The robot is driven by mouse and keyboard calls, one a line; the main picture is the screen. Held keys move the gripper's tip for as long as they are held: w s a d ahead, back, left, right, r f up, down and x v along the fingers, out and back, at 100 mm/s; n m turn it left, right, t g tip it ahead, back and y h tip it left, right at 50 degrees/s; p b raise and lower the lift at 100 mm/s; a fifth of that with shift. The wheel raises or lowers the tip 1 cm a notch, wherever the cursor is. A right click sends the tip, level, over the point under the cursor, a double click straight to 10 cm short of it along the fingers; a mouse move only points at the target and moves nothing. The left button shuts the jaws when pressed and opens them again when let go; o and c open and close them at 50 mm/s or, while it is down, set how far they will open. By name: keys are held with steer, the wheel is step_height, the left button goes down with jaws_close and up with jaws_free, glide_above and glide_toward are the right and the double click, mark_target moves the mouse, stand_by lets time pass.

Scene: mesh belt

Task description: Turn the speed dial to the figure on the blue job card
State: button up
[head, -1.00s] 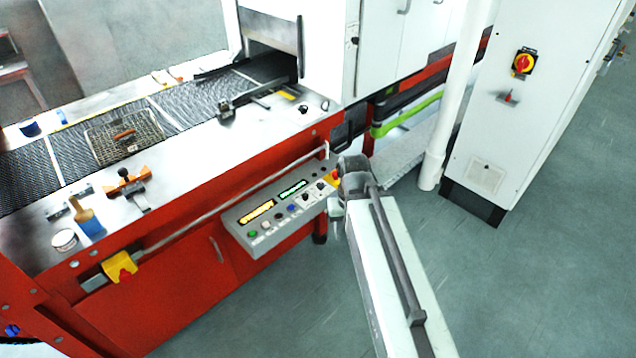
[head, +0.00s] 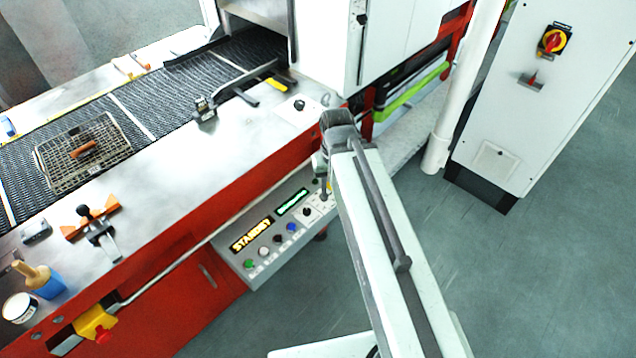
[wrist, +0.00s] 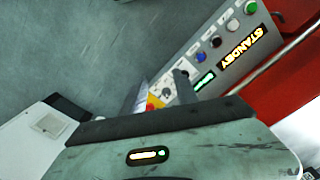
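The grey control panel (head: 262,262) hangs on the red machine front and also shows in the wrist view (wrist: 262,38). It has an amber display reading STANDBY (head: 251,235), a green display (head: 292,201) and a row of buttons. A black knob (head: 307,212) sits on a white plate at its right part; its figures are too small to read. My gripper (head: 323,190) is over the panel's right end, apart from that knob. In the wrist view my gripper (wrist: 160,92) shows two fingers with a gap between them, holding nothing. I cannot make out a blue job card with a figure.
A mesh belt (head: 140,85) carries a wire basket (head: 55,165) into the white housing. A white cabinet (head: 530,110) stands right. Floor in front is open.

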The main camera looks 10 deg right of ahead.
steer(key=shift+o, duration=0.6)
steer(key=shift+s+d+r, duration=0.1)
steer(key=shift+o, duration=1.3)
steer(key=w+f+b, duration=0.9)
steer(key=w+d+f+b, duration=0.1)
steer(key=w+f+b, duration=0.4)
steer(key=shift+w+f, duration=0.2)
steer(key=shift+w, duration=0.05)
steer(key=shift+w+a+f, duration=0.1)
steer(key=shift+w, duration=0.2)
steer(key=shift+s+f+b, duration=0.15)
steer(key=shift+f+b, duration=0.1)
steer(key=shift+b, duration=0.25)
step_height(320, 180, down, 7)
steer(key=b, duration=0.7)
steer(key=shift+r, duration=0.1)
